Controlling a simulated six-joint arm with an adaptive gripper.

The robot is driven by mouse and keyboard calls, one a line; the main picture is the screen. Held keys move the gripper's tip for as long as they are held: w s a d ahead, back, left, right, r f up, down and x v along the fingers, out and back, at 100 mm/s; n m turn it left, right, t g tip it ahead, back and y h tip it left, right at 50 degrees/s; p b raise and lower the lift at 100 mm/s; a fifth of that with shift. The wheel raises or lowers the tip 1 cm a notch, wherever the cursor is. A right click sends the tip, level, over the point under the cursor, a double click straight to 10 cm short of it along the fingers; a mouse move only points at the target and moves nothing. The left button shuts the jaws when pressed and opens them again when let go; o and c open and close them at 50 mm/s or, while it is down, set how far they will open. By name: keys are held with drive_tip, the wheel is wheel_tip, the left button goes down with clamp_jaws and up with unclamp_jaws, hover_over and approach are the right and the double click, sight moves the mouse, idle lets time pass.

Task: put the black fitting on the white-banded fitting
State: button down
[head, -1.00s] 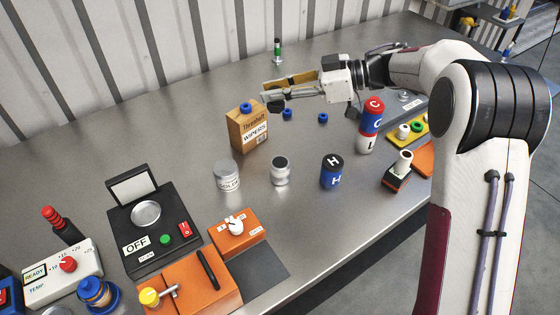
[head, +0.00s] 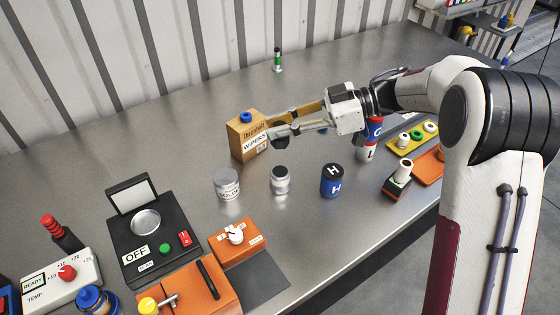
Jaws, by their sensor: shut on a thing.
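My gripper (head: 272,127) is at mid-table, its fingers pointing left and their tips close beside the cardboard wipers box. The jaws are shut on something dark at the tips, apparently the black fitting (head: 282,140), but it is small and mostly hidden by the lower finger. The white-banded fitting cannot be picked out for certain. A small upright green piece with a pale lower part (head: 277,62) stands at the back, well behind the gripper. A dark piece with a white top (head: 403,165) stands at the right.
The wipers box (head: 240,140) has a blue piece on top. A solder tin (head: 227,184), a grey jar (head: 280,180) and a blue H can (head: 332,180) stand in front. A red-blue can (head: 368,150) stands under my wrist. The back of the table is largely clear.

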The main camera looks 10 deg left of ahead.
sight(280, 144)
drive_tip(key=shift+f, duration=2.65)
drive_tip(key=shift+f, duration=1.85)
drive_tip(key=shift+f, duration=0.15)
drive_tip(key=c, duration=1.8)
unclamp_jaws()
drive_tip(key=shift+c, duration=0.2)
drive_tip(key=shift+d+r, duration=0.1)
drive_tip(key=shift+r, duration=0.1)
drive_tip(key=v, duration=0.7)
